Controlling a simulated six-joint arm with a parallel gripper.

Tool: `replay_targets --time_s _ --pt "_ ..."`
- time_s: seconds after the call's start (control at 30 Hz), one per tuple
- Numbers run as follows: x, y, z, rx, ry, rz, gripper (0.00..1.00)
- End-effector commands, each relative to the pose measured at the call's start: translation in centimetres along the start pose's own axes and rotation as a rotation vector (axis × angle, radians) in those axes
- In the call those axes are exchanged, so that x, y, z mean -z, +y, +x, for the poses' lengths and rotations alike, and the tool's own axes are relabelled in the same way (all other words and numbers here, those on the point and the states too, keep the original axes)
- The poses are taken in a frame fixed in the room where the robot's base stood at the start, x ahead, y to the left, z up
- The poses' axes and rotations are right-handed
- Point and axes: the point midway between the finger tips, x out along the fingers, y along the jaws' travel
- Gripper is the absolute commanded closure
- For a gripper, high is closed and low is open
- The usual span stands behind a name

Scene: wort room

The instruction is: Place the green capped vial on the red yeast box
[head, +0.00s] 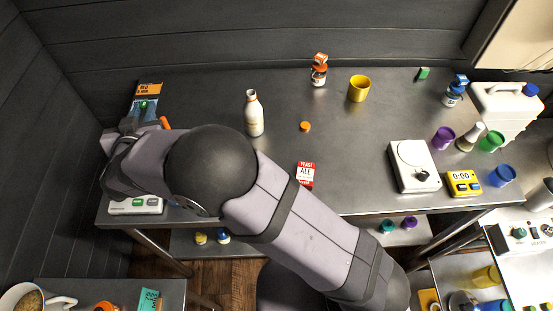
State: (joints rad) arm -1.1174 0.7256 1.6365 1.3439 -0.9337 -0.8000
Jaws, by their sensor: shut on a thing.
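The red yeast box (305,175), marked "YEAST ALE", lies on the dark bench near its front edge, right of my forearm joint. My gripper (141,122) is over the left end of the bench, mostly hidden behind my wrist, and is shut on the green capped vial (143,104). Only a little of the vial's green top shows; the rest is hidden by my gripper. An orange and blue packet (148,89) is just behind it.
A white bottle (254,114), orange cap (305,126), orange-capped jar (319,74) and yellow cup (359,88) stand behind the yeast box. A white scale (410,165) is to its right.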

Motion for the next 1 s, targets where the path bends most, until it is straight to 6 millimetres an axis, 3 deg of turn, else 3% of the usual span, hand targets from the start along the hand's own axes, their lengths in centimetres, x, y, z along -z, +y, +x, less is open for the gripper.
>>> replay_targets --time_s 0.17,0.3,0.57,0.8,1.0 --pt "4.1 2.9 0.7 -0.051 0.004 0.02 1.0" --pt "4.8 7.5 0.8 -0.127 -0.001 0.036 1.0" --pt "1.5 18.1 -1.8 -0.378 -0.002 0.11 1.0" --pt "-2.9 27.3 -7.3 -0.666 -0.001 0.199 1.0" --pt "-5.2 32.8 -12.2 -0.876 0.002 0.268 1.0"
